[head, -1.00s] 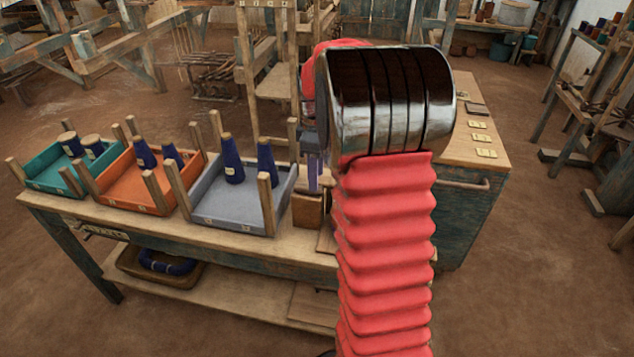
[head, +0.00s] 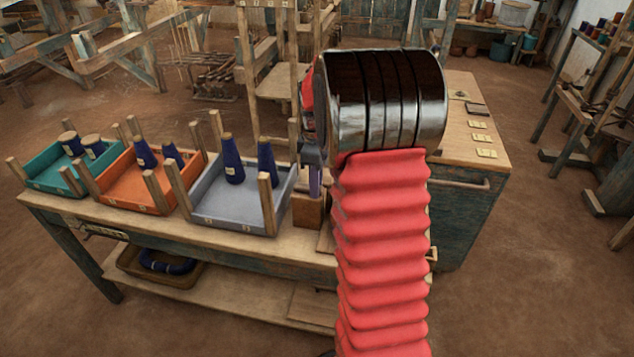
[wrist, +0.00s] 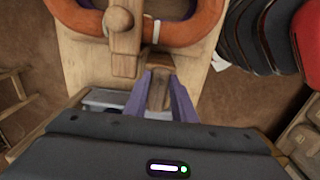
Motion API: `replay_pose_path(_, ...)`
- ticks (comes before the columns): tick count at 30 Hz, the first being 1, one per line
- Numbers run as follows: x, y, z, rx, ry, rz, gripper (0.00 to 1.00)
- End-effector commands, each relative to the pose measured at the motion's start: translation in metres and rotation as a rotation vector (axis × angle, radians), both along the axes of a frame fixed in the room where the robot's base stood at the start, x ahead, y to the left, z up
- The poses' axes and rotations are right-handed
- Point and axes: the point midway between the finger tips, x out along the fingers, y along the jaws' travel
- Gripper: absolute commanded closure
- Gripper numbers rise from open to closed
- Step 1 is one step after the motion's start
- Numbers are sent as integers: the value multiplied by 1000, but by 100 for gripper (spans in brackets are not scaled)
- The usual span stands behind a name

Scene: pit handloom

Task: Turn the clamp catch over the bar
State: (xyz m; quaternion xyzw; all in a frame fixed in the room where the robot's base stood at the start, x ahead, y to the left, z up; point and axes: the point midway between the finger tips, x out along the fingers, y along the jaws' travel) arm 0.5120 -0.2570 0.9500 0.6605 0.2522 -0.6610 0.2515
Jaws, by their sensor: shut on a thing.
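My gripper (wrist: 159,80) has purple fingers, shut on a small wooden piece (wrist: 158,92) that looks like the clamp catch. A wooden bar with a rounded knob (wrist: 123,22) lies just ahead of the fingertips in the wrist view and crosses over an orange loop (wrist: 82,23). The held piece is beside the bar's near end; whether they touch I cannot tell. In the head view my gripper (head: 315,182) points down by a brown wooden block (head: 308,210) on the bench. My arm hides much of that spot, and the catch cannot be made out there.
Teal (head: 58,182), orange (head: 132,198) and grey (head: 236,219) trays with posts and dark blue cones stand left along the bench (head: 180,236). A cabinet top (head: 463,152) with small cards lies right behind my arm. A basket (head: 158,268) sits on the lower shelf.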

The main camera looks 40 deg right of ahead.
Motion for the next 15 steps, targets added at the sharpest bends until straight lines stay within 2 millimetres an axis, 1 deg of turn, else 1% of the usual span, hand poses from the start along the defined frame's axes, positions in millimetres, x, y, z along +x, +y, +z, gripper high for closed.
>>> replay_pose_path(1, 0, -1, 0, -1, -1, 0, 87)
replay_pose_path(6, 0, -1, 0, -1, -1, 0, 99)
replay_pose_path(7, 0, -4, 0, -1, -1, -2, 99)
replay_pose_path(15, 0, -2, 1, -4, -3, -25, 99)
